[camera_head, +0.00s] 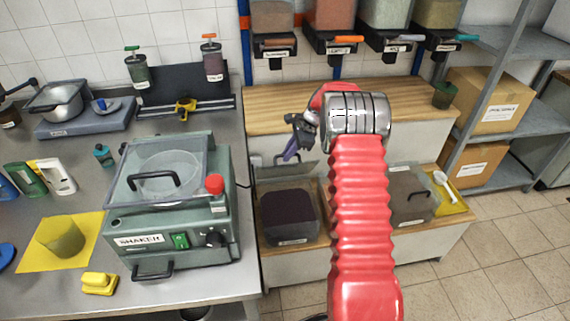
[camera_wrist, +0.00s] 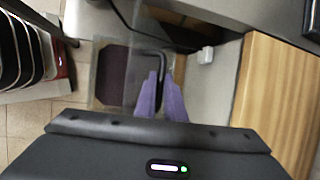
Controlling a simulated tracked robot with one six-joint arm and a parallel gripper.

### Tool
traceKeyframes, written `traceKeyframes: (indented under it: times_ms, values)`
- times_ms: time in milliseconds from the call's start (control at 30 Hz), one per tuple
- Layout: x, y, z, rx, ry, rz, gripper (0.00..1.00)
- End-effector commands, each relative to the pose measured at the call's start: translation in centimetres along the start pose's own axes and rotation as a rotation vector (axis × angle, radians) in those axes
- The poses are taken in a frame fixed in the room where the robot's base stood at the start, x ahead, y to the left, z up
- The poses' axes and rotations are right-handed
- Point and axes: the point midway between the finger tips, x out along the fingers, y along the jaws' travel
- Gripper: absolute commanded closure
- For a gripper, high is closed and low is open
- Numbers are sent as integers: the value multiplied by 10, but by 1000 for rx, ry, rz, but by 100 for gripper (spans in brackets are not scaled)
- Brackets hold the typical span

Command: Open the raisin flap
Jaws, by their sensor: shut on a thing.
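The raisin bin (camera_head: 289,212) is set in the low wooden counter, left of my red arm, and its dark purple-brown contents are exposed. Its grey see-through flap (camera_head: 292,171) stands raised at the bin's back edge. In the wrist view the flap (camera_wrist: 108,48) shows beside the dark contents, with a dark bar handle (camera_wrist: 161,58) at the fingertips. My gripper (camera_head: 290,152) has purple fingers and reaches down to the flap's upper part. In the wrist view my gripper (camera_wrist: 161,76) is shut on the handle; the exact contact is partly hidden by the fingers.
A second bin with a closed flap (camera_head: 407,190) lies right of my arm, beside a yellow tray (camera_head: 452,205) with a white scoop. The steel table with the shaker (camera_head: 170,220) stands close on the left. Dispensers (camera_head: 335,42) hang above the wooden shelf (camera_head: 275,118).

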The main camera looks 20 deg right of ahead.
Motion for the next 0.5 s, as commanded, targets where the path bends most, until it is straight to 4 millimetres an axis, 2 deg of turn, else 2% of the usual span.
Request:
traceKeyframes:
  times_ms: [33, 500]
  values:
    - [1, -3, -9, 3, 11, 0, 100]
    - [-3, -42, -9, 4, 9, 4, 100]
